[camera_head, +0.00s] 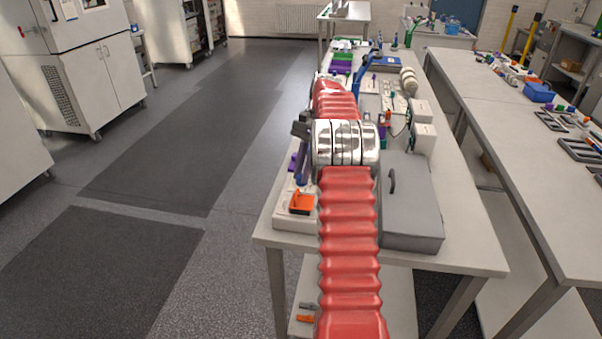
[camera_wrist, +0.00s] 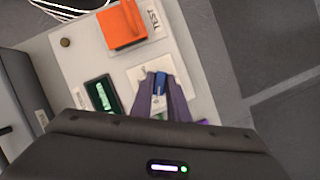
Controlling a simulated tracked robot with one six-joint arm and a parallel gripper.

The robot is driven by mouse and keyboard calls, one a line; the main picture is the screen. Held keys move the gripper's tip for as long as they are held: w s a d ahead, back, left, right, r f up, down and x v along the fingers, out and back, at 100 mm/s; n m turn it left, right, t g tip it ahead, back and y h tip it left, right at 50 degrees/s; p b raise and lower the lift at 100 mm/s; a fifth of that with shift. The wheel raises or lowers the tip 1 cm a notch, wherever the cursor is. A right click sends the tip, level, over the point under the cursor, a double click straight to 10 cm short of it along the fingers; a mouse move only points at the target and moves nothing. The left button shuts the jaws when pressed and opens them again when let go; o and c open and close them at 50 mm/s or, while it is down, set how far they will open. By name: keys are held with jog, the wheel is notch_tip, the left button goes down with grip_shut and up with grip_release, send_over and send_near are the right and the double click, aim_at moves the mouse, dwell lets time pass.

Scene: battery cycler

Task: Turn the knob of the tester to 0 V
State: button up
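The tester is a pale box (camera_wrist: 85,55) on the bench, under my gripper in the wrist view; its front part also shows in the head view (camera_head: 288,218). It carries an orange part (camera_wrist: 124,24) beside a TEST label and a dark green display (camera_wrist: 103,95) whose digits I cannot read. The blue knob (camera_wrist: 160,84) sits on a white plate (camera_wrist: 137,75). My gripper's purple fingers (camera_wrist: 160,78) stand on either side of the knob, which fills the narrow gap between them. The knob's pointer and voltage marks are hidden or too small to read.
A grey lidded box (camera_head: 412,205) with a handle stands right of the tester, close to my arm. Several small devices and tools crowd the bench behind. A second bench (camera_head: 500,125) runs along the right. Open floor (camera_head: 150,180) lies to the left.

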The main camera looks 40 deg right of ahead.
jog(key=o, duration=0.4)
jog(key=shift+s+a+f, duration=0.1)
jog(key=shift+f, duration=0.05)
jog(key=shift+o, duration=0.2)
jog(key=shift+r, duration=0.2)
jog(key=v, duration=0.7)
jog(key=shift+r, duration=0.1)
dwell(0.5)
